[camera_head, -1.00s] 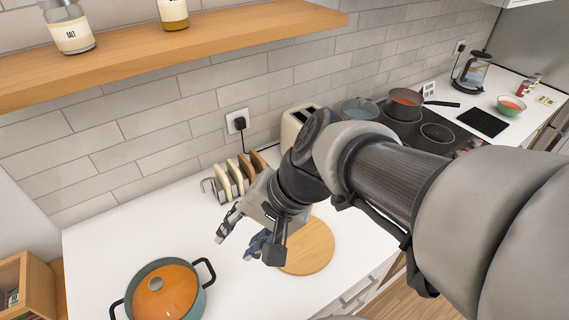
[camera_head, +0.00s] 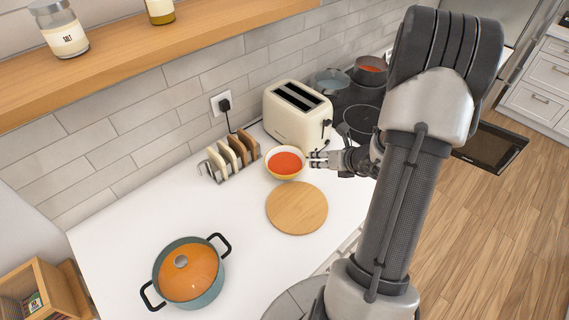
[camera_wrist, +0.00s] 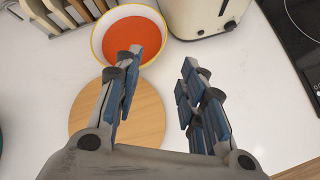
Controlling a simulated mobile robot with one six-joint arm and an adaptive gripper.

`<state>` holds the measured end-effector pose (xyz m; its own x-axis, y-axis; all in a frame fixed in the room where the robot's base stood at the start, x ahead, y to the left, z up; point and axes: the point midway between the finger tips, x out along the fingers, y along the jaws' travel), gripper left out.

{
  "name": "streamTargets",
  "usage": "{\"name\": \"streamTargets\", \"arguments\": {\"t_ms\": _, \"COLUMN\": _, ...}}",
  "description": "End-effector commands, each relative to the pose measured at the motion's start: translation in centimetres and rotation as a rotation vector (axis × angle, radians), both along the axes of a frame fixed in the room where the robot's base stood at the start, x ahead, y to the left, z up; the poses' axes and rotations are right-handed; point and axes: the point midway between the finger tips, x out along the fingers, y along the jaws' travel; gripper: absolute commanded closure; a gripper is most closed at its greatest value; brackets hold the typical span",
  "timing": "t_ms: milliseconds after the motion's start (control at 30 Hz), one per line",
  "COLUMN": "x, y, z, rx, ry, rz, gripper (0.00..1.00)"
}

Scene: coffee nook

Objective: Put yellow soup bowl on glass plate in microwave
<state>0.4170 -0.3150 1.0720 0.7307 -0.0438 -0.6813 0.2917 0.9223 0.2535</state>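The yellow soup bowl (camera_head: 285,177), with a white inside and red soup, stands upright on the white counter between the toast rack and the toaster. It also shows at the top of the wrist view (camera_wrist: 100,42). My gripper (camera_head: 315,160) is just right of the bowl, its fingertips close to the rim. In the wrist view my gripper (camera_wrist: 160,62) has its fingers spread with nothing between them. The left finger overlaps the bowl's near rim there; I cannot tell if they touch. No microwave or glass plate can be made out.
A cream toaster (camera_head: 297,112) stands behind the bowl, and a toast rack (camera_head: 232,157) is to its left. A round wooden board (camera_head: 297,208) lies in front. A lidded pot (camera_head: 189,272) stands nearer. A dark panel (camera_head: 492,147) lies low at right. The counter left of the board is clear.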

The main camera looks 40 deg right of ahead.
Motion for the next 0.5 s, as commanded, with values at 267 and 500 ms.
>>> {"name": "streamTargets", "arguments": {"t_ms": 267, "x": 4.4, "y": -0.1, "z": -4.3, "rx": -0.002, "ry": 0.002, "rz": 0.007, "gripper": 0.63}}
{"name": "streamTargets", "arguments": {"t_ms": 500, "x": 6.2, "y": -0.3, "z": -5.7, "rx": -0.002, "ry": -0.001, "rz": 0.005, "gripper": 0.63}}
